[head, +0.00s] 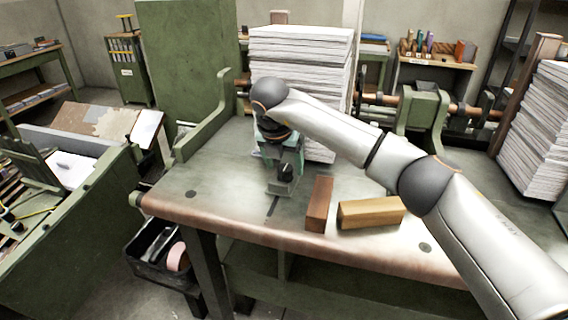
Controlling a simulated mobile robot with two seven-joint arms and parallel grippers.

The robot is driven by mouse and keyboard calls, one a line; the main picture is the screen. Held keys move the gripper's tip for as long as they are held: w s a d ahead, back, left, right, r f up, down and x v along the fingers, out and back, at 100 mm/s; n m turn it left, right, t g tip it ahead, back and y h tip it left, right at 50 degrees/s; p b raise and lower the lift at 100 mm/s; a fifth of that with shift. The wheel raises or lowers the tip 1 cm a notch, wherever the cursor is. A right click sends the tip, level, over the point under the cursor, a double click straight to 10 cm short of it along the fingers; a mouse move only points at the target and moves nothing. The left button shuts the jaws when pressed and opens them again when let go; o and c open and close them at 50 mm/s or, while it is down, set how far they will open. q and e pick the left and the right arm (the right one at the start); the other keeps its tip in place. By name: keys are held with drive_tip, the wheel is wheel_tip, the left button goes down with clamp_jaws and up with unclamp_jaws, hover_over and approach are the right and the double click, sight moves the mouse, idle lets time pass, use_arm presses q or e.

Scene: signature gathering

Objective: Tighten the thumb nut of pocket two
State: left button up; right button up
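A green upright fixture (283,182) stands on the worktable in front of the tall paper stack. A small dark knob (286,171) shows low on its front; I cannot tell whether it is the thumb nut of pocket two. My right arm reaches in from the right, and its wrist bends down at the fixture's top. My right gripper (272,137) is beside or against the fixture's upper part. Its fingertips are not clear, so I cannot see whether it is open or holds anything. No pocket numbers are readable. My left gripper is not in view.
A tall paper stack (300,48) stands behind the fixture. A reddish-brown block (319,204) and a tan wooden block (371,212) lie to its right on the worktable (220,190). The table's left front is clear. Another paper stack (535,135) stands at the far right.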

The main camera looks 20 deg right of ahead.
drive_tip(key=v, duration=1.2)
drive_tip(key=shift+r+b, duration=0.3)
drive_tip(key=shift+b, duration=0.15)
